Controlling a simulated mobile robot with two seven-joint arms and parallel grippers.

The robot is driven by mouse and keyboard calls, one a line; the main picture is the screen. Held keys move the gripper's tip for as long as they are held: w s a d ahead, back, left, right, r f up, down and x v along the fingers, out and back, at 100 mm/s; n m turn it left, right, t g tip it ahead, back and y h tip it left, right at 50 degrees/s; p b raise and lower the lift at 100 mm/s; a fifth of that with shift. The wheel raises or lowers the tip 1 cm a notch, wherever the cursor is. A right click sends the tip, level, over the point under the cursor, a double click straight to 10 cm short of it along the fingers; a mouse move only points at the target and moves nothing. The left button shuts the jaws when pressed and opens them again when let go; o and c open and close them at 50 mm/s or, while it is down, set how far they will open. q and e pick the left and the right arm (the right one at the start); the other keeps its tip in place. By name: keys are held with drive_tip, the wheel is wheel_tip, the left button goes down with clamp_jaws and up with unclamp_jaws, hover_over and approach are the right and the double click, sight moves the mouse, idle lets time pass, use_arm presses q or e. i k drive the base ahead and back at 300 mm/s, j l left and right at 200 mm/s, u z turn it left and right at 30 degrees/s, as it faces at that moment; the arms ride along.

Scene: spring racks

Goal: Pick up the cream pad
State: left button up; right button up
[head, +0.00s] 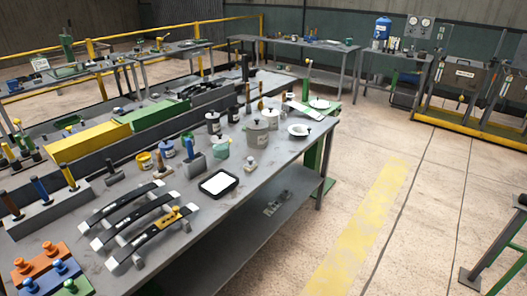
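A flat, off-white rectangular pad (218,183) lies in a black-rimmed tray (203,191) near the right edge of the long grey workbench (215,235). It is the closest match I see to the cream pad, though it looks nearly white. Nothing covers it. Neither of my grippers shows in the head view, so I cannot tell where they are relative to the pad.
Curved black spring leaves (125,210) lie left of the tray. Open floor with a yellow stripe (365,220) lies right of the bench.

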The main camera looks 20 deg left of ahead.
sight(251, 166)
drive_tip(key=i+u, duration=0.25)
drive_tip(key=i, duration=0.2)
drive_tip(key=i+l+u, duration=0.25)
drive_tip(key=i, duration=0.2)
drive_tip(key=i+l+u, duration=0.25)
drive_tip(key=i, duration=0.15)
